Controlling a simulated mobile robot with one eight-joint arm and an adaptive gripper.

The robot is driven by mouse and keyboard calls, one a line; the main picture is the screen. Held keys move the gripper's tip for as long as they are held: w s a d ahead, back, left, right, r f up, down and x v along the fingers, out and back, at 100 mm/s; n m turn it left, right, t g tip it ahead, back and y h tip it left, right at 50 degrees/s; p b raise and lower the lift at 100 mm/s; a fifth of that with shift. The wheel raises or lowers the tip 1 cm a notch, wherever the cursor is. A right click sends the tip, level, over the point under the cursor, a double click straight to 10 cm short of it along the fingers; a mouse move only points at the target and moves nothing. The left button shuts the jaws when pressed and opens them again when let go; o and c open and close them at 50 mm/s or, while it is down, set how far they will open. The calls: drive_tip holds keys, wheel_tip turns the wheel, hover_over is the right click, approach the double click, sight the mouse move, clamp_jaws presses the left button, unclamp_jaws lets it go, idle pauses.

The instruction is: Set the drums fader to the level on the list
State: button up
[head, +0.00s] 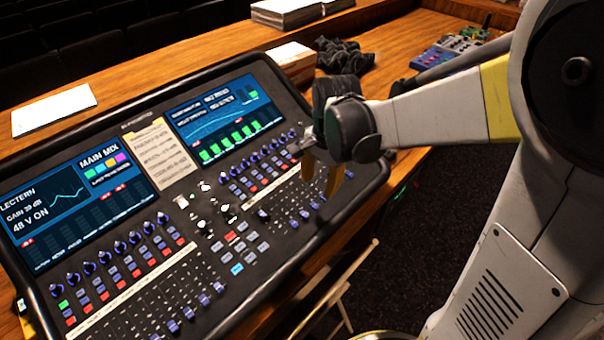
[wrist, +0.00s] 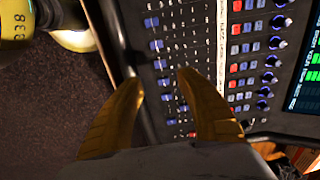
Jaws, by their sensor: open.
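The mixing desk (head: 228,268) lies tilted on the wooden table, with two screens at its top. A handwritten list (head: 160,150) is fixed between the screens; its lines are too small to read. Blue-capped faders sit in a left bank (head: 190,312) and a right bank (head: 264,215). I cannot tell which fader is drums. My gripper (head: 322,182) hangs over the right bank. In the wrist view my gripper (wrist: 160,85) has its yellow fingers apart and empty, with fader caps (wrist: 167,97) showing between and beyond the tips.
A white paper (head: 53,110) lies on the table at the left. A box (head: 292,58), dark cables (head: 343,55) and small pedals (head: 455,48) sit behind the desk. Rows of knobs and buttons (head: 230,237) surround the faders. A stand (head: 345,290) is below the desk's right edge.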

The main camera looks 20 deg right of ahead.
sight(314, 205)
drive_tip(key=f+b, duration=0.1)
drive_tip(key=f, duration=0.2)
drive_tip(key=f+b, duration=0.1)
drive_tip(key=f, duration=0.2)
drive_tip(key=f+b, duration=0.1)
drive_tip(key=f, duration=0.2)
drive_tip(key=shift+w+a, duration=0.25)
drive_tip(key=shift+w, duration=0.15)
clamp_jaws()
